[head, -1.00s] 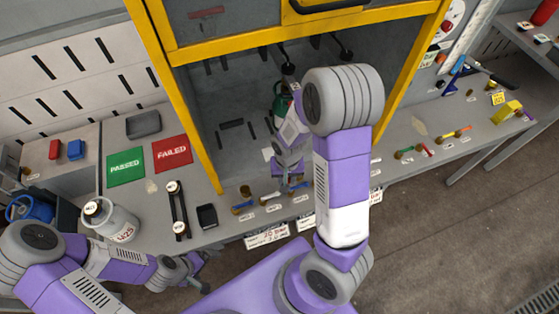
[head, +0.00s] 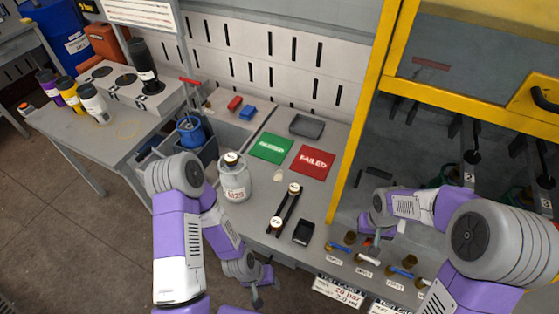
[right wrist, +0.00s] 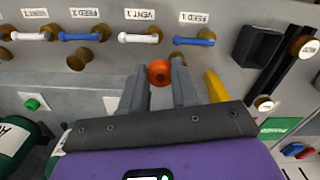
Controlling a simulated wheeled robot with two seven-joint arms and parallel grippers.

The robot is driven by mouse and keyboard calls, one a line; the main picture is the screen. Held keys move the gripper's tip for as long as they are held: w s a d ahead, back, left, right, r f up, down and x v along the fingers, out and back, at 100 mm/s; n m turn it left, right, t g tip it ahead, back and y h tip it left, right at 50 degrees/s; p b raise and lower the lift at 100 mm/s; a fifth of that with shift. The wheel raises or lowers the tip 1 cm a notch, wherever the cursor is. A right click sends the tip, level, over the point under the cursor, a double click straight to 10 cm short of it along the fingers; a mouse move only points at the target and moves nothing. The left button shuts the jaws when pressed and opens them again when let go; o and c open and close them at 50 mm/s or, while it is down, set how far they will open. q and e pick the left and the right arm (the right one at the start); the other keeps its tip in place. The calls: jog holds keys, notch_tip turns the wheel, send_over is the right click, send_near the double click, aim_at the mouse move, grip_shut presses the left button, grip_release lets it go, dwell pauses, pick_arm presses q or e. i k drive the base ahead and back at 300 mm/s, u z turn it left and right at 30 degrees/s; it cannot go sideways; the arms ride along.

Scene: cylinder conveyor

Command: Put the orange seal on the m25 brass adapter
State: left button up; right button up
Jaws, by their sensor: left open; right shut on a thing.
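The orange seal (right wrist: 159,72) is a small ring between the fingertips of my right gripper (right wrist: 160,82) in the right wrist view. That gripper is shut on it, low over the bench by the hose row; it also shows in the head view (head: 372,238). A loose brass fitting (right wrist: 79,60) stands near the FEED 2 hose, and another (right wrist: 176,60) sits just behind the seal. I cannot tell whether seal and fitting touch, and no M25 marking on either is legible. My left gripper (head: 256,290) is open and empty, in front of the bench edge.
A black tray (head: 304,232), a black rack (head: 285,210) and a white jar (head: 235,182) stand left. A yellow frame post (head: 365,110) rises beside the green (head: 271,148) and red (head: 312,162) mats.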

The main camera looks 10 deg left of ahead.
aim_at(231, 157)
jog(key=k, duration=0.85)
jog(key=z, duration=0.8)
jog(key=i, duration=0.95)
jog(key=u, duration=2.25)
